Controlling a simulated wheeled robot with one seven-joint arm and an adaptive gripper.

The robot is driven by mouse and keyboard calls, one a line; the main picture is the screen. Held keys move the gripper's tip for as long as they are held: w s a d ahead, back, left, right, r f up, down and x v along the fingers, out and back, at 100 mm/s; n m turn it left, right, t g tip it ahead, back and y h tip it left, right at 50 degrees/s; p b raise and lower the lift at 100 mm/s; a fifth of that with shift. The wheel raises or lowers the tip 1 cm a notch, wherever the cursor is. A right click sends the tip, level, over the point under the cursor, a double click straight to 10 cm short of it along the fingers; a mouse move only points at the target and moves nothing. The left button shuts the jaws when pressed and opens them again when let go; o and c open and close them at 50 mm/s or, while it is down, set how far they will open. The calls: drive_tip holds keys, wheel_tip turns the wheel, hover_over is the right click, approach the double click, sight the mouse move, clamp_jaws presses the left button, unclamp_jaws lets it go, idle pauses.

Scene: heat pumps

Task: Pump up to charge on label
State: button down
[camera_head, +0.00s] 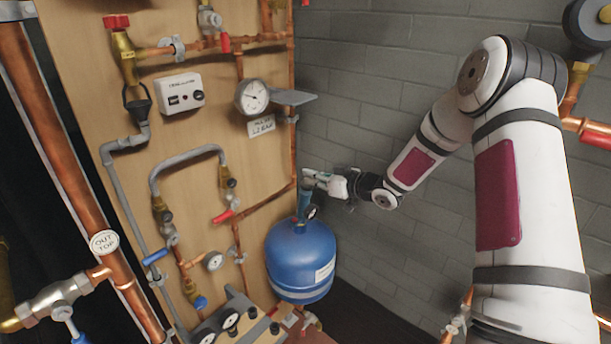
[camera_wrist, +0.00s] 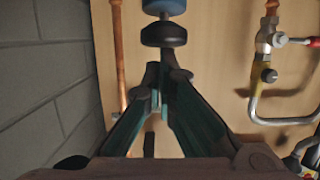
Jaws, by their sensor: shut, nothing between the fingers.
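The blue vessel (camera_head: 300,255) stands upright by the board, with a white label (camera_head: 325,271) too small to read. A round gauge (camera_head: 252,97) is on the board, with a handwritten card (camera_head: 261,126) below that seems to end in "BAR". My gripper (camera_head: 310,182) is just above the vessel's top; in the wrist view my gripper (camera_wrist: 165,73) is shut and empty.
The wooden board (camera_head: 205,120) carries copper pipes, valves, a grey hose loop (camera_head: 188,152) and a white control box (camera_head: 181,93). A grey shelf (camera_head: 292,97) juts out above my gripper. A block wall (camera_head: 385,75) stands behind my arm.

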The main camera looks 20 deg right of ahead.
drive_tip(key=v, duration=0.9)
idle(1.3)
drive_tip(key=w+d+r+m+g+h, duration=0.2)
drive_tip(key=w+d+m+h, duration=0.25)
drive_tip(key=w+h, duration=0.5)
drive_tip(key=s+a+r+m+g+y+p, duration=0.2)
drive_tip(key=a+r+g, duration=0.4)
drive_tip(key=a, duration=0.5)
drive_tip(key=shift+n+h, duration=0.25)
drive_tip(key=shift+w+d+f, duration=0.1)
drive_tip(key=shift+f, duration=1.3)
drive_tip(key=shift+w+d+f, duration=0.15)
drive_tip(key=shift+f, duration=1.25)
drive_tip(key=shift+f, duration=0.1)
